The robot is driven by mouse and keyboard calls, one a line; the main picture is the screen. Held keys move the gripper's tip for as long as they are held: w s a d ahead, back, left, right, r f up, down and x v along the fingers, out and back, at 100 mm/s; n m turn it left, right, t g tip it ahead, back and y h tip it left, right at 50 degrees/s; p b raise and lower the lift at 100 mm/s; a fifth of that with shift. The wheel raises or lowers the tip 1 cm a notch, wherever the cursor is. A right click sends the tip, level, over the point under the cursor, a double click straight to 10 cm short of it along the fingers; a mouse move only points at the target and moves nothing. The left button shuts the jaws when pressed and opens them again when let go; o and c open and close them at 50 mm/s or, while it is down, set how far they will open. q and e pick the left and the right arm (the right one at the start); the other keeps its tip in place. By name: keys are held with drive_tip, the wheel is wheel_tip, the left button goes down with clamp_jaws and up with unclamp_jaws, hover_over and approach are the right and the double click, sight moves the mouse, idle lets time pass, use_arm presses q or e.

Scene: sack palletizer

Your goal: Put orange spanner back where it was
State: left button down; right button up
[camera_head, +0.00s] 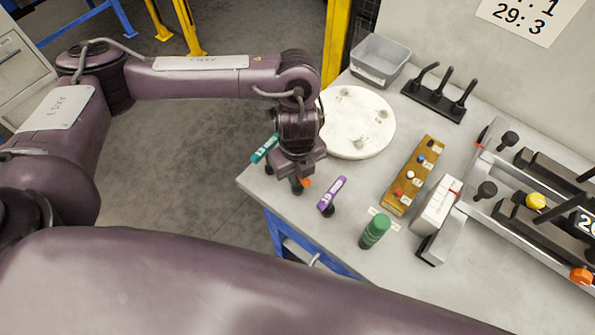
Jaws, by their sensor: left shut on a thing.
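The orange spanner (305,183) shows only as a small orange patch at the tip of my left gripper (300,184). My left gripper points down over the table's left corner and is shut on the spanner; the gripper and wrist hide most of it. A teal spanner (264,148) is just left of the gripper, near the table edge. A purple spanner (333,191) is just right of it, with a dark piece at its lower end. I cannot tell whether the orange spanner touches the table. My right gripper is not in view.
A round white disc (352,122) lies behind the gripper, with a grey bin (379,61) beyond it. A green cylinder (375,231), a wooden block with coloured pegs (413,178) and a metal fixture (505,188) stand to the right. The table's left edge is close.

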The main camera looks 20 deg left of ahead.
use_arm(q)
drive_tip(key=shift+f, duration=0.15)
drive_tip(key=c, duration=1.4)
unclamp_jaws()
drive_tip(key=shift+o, duration=0.2)
drive_tip(key=shift+r, duration=0.45)
wheel_tip(320, 180, up, 12)
drive_tip(key=shift+f+p, duration=0.25)
drive_tip(key=shift+p, duration=0.35)
